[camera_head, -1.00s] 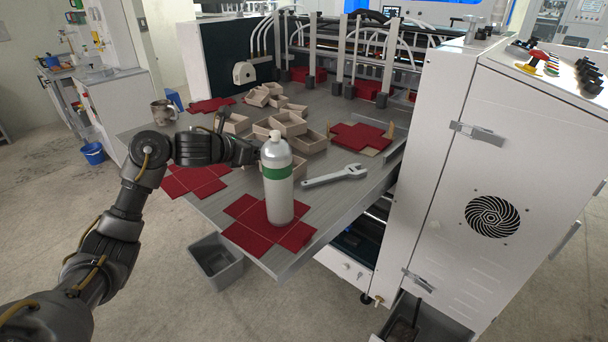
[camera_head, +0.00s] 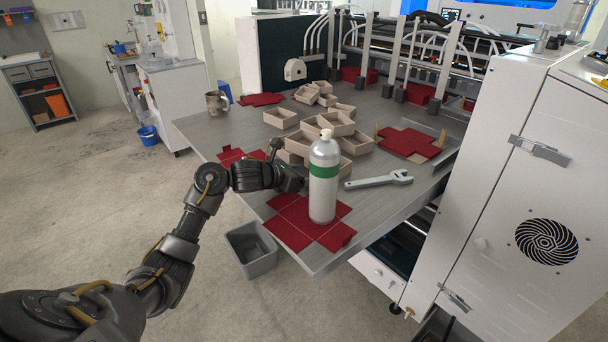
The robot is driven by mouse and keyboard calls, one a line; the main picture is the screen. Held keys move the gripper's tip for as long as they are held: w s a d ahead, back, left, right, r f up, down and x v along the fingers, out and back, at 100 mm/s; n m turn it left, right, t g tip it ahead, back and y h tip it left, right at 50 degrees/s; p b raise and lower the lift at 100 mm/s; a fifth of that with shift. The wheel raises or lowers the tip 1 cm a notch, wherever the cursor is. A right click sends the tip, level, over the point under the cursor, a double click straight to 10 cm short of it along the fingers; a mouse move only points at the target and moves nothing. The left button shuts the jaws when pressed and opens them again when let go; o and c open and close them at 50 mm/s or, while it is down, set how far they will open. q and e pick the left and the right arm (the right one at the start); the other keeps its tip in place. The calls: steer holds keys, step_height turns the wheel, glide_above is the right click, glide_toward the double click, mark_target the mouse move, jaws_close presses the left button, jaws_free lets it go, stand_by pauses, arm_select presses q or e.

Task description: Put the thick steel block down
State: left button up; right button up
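I cannot make out a thick steel block in the head view. My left gripper (camera_head: 303,180) reaches in over the table's (camera_head: 215,131) front left part, low beside the left side of a white and green bottle (camera_head: 323,190). Its fingertips are small, dark and partly lost against the bottle and boxes, so I cannot tell whether it is open or holds something. The bottle stands upright on a red cross-shaped sheet (camera_head: 290,228) at the front corner. My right gripper is not in view.
Several open cardboard boxes (camera_head: 337,123) are heaped mid-table behind the gripper. A wrench (camera_head: 380,180) lies right of the bottle. A metal mug (camera_head: 217,102) stands at the back left. A grey bin (camera_head: 252,250) is on the floor below.

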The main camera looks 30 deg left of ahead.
arm_select(q)
steer(key=shift+f, duration=0.15)
steer(key=o, duration=1.3)
steer(key=shift+c, duration=0.2)
